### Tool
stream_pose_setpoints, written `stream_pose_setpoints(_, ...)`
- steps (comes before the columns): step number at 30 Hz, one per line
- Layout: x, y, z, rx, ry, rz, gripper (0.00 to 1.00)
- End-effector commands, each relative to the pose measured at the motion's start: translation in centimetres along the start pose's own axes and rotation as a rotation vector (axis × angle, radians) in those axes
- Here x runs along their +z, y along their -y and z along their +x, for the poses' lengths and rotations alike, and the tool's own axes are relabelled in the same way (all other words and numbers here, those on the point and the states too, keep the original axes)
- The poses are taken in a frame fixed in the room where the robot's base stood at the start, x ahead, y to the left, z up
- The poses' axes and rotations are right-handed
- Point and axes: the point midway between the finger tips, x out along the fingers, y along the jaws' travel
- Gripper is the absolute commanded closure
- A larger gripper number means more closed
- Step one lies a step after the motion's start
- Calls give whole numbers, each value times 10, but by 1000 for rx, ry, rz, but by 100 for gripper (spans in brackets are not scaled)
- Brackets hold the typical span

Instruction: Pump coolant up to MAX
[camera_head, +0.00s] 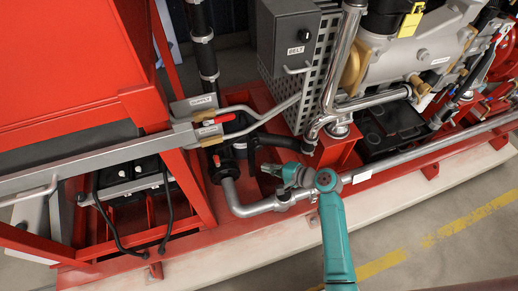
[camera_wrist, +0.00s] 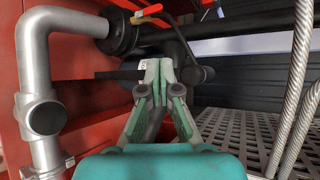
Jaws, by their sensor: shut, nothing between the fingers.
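My gripper (camera_wrist: 158,68) points away from the camera in the wrist view, with its two green fingers together and nothing between them. In the head view my gripper (camera_head: 280,178) is above the silver pipe at the bottom middle. A black flat bar (camera_wrist: 118,74) runs in from the left to the fingertips. A small white label shows beside the tips; its text is too small to read. I cannot tell whether the fingers touch the bar. No MAX mark or coolant level is readable in either view.
A silver elbow pipe (camera_wrist: 38,75) stands at the left. A perforated grey plate (camera_wrist: 235,135) and braided hoses (camera_wrist: 297,70) are at right. A grey BELT box (camera_head: 288,40) stands behind.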

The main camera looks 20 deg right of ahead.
Motion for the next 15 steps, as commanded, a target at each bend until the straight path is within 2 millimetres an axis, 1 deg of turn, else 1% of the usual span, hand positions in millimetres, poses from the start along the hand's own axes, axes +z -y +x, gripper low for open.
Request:
stream_pose_setpoints(11, 0, 0, 0, 0, 0, 0, 100)
stream_pose_setpoints(15, 5, -7, -9, 0, -1, 2, 100)
